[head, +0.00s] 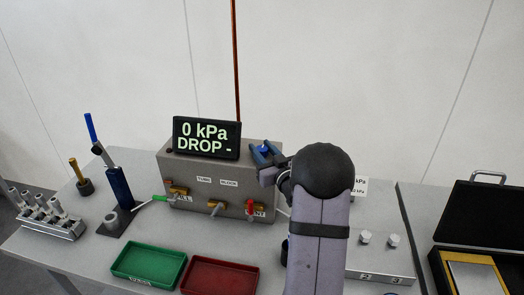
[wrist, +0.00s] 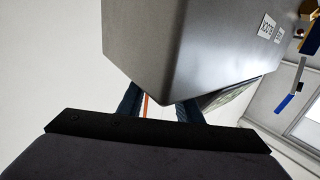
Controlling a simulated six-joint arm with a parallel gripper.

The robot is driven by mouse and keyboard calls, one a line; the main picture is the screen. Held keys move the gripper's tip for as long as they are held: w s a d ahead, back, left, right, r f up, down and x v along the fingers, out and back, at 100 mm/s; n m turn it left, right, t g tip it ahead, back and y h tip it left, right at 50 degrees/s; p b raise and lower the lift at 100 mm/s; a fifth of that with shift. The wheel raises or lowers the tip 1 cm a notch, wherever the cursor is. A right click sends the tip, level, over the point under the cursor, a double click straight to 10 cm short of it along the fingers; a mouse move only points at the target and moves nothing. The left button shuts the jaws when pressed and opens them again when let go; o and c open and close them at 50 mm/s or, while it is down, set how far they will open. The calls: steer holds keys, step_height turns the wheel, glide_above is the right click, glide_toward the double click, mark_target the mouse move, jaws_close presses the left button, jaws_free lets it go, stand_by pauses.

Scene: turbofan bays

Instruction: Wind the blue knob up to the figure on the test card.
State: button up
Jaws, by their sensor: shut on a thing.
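The grey test box (head: 215,170) stands on the bench, with a black display (head: 207,138) on top reading "0 kPa" and "DROP -". My gripper (head: 264,151) is at the top right of the box, its dark blue fingers shut on the blue knob (head: 265,148). Only a little of the knob shows between the fingers. In the wrist view the box (wrist: 190,40) hides the fingertips and the knob. The test card (head: 361,187) is white and stands right of my arm.
Brass and red-handled valves (head: 250,208) line the box front. A green tray (head: 148,264) and a red tray (head: 220,276) lie before it. A blue hand pump (head: 118,187) and a fitting rack (head: 46,215) stand left. An open black case (head: 480,215) lies right.

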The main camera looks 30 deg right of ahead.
steer(key=shift+f+h+b, duration=0.15)
steer(key=shift+h+b, duration=0.15)
steer(key=m+g+h+b, duration=0.1)
steer(key=m+h+b, duration=0.1)
steer(key=h+b, duration=0.1)
steer(key=shift+a+f+m+b, duration=0.1)
steer(key=shift+a+m+b, duration=0.05)
steer(key=shift+m+b, duration=0.15)
steer(key=m+g+h+b, duration=0.1)
steer(key=m+h+b, duration=0.1)
steer(key=h, duration=0.1)
steer(key=shift+m+g+h+b, duration=0.3)
steer(key=shift+g+h+b, duration=0.1)
steer(key=shift+r+m+g+h, duration=0.25)
steer(key=shift+m+g+h, duration=0.65)
steer(key=shift+h, duration=0.2)
steer(key=shift+r+m+g+h+p, duration=0.1)
steer(key=shift+m+g+h+p, duration=0.8)
steer(key=shift+m+g+h, duration=0.65)
steer(key=shift+g, duration=0.45)
steer(key=o, duration=1)
steer(key=shift+o, duration=0.2)
steer(key=shift+d, duration=0.2)
